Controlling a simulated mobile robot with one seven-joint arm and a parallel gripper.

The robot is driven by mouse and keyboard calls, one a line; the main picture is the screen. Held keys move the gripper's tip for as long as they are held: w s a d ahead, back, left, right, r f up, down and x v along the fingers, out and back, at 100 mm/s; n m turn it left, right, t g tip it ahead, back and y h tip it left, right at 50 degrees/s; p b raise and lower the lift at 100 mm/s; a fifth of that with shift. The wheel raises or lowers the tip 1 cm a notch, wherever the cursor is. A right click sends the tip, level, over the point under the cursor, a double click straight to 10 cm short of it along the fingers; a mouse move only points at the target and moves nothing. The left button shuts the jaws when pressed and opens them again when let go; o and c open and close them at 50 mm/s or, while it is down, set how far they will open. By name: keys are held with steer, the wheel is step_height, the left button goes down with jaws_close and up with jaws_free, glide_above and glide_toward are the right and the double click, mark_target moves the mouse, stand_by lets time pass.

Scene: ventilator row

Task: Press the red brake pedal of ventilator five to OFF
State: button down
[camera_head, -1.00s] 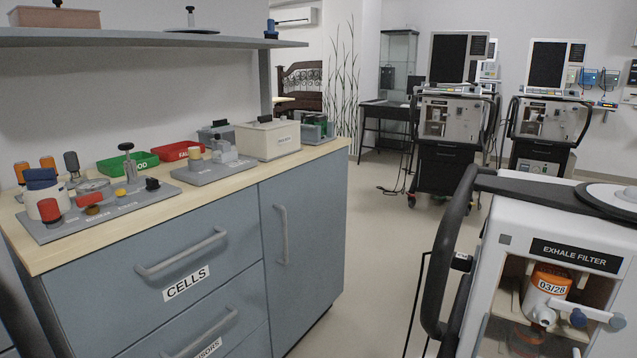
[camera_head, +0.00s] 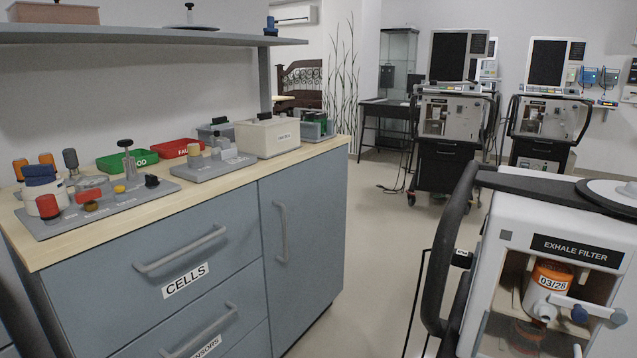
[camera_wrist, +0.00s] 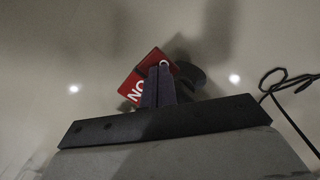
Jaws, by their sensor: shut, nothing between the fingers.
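In the wrist view, a red pedal (camera_wrist: 129,87) with white lettering lies beyond my gripper (camera_wrist: 163,66). The visible letters are a tilted N and O; part of the pedal is hidden behind the fingers. My gripper is shut and empty, its fingertips overlapping the pedal in the picture. I cannot tell whether they touch it. A dark round part, perhaps a caster wheel (camera_wrist: 193,78), is just right of the pedal. In the head view, the near ventilator (camera_head: 507,190) stands at the right with its lower part out of frame. My gripper and the pedal do not show there.
A dark cable (camera_wrist: 285,85) curls over the floor right of the gripper. In the head view, a blue-grey cabinet (camera_head: 300,265) stands at left, with trays and fixtures on top. Two more ventilators (camera_head: 443,119) (camera_head: 541,122) stand at the back. Open floor (camera_head: 385,235) lies between.

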step_height(320, 180, up, 6)
steer(key=p, duration=0.6)
steer(key=shift+r, duration=0.2)
